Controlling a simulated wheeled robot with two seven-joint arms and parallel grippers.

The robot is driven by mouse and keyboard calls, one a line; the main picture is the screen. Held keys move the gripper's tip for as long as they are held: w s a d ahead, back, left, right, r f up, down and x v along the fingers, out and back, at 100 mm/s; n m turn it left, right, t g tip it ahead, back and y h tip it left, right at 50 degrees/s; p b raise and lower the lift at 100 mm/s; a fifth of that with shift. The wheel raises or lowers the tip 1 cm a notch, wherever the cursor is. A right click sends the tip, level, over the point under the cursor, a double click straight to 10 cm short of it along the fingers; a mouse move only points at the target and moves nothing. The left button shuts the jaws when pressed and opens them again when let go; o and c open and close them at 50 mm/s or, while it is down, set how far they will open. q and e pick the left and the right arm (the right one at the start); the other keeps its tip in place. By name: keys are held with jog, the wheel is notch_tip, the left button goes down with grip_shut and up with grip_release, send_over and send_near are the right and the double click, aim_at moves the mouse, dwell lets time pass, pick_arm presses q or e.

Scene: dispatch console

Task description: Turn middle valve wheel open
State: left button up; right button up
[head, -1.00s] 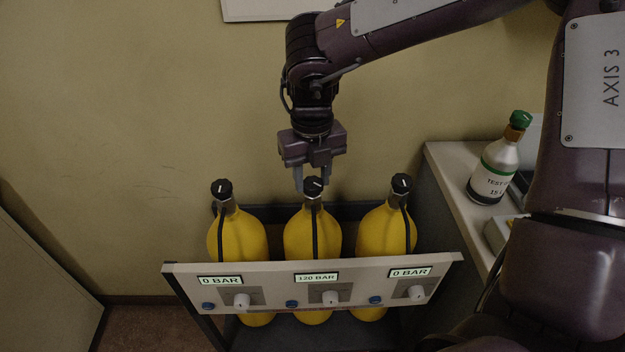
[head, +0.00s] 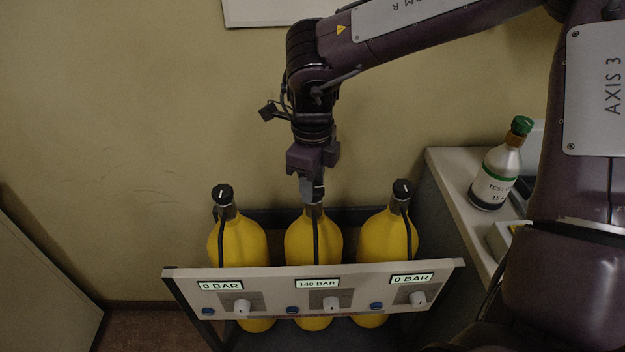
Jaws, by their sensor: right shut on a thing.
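Three yellow cylinders stand in a rack, each topped by a black valve wheel. The middle valve wheel (head: 318,190) sits on the middle cylinder (head: 313,240) and is partly hidden by my right gripper (head: 313,187). My right gripper comes down from above and is shut on the middle wheel. The middle display (head: 317,284) on the front panel reads 140 BAR. The left valve wheel (head: 222,193) and right valve wheel (head: 402,188) are untouched; their displays (head: 220,286) (head: 411,279) read 0 BAR. My left gripper is not in view.
The pale front panel (head: 268,294) carries white knobs and blue buttons below the displays. A small cylinder with a green cap (head: 496,170) stands on the counter (head: 452,185) at the right. The wall behind is bare near the rack.

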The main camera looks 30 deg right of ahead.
jog(key=shift+n, duration=0.4)
jog(key=o, duration=1)
notch_tip(320, 180, up, 8)
jog(key=shift+f, duration=0.1)
dwell(0.4)
